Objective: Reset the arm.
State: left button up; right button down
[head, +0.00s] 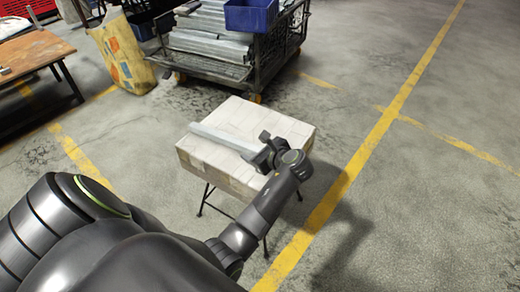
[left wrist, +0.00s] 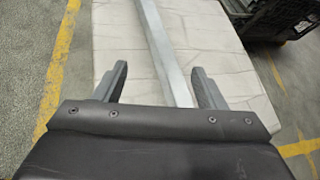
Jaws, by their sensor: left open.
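My left gripper (head: 264,150) is over the right part of a pale, box-like stand top (head: 232,119). A long galvanized bracket (head: 226,137) lies on that top, its near right end by the gripper. In the left wrist view the two fingers of the left gripper (left wrist: 161,88) are spread apart. The bracket (left wrist: 163,45) runs between them, closer to the right finger, with a gap to the left finger. The wrist housing hides its near end. I cannot tell how high the fingers are above the top. My right gripper is not in view.
A wheeled metal cage cart (head: 285,45) behind the stand holds stacked metal pieces and a blue bin (head: 250,15). Floor (head: 440,200) to the right is clear, with yellow lines.

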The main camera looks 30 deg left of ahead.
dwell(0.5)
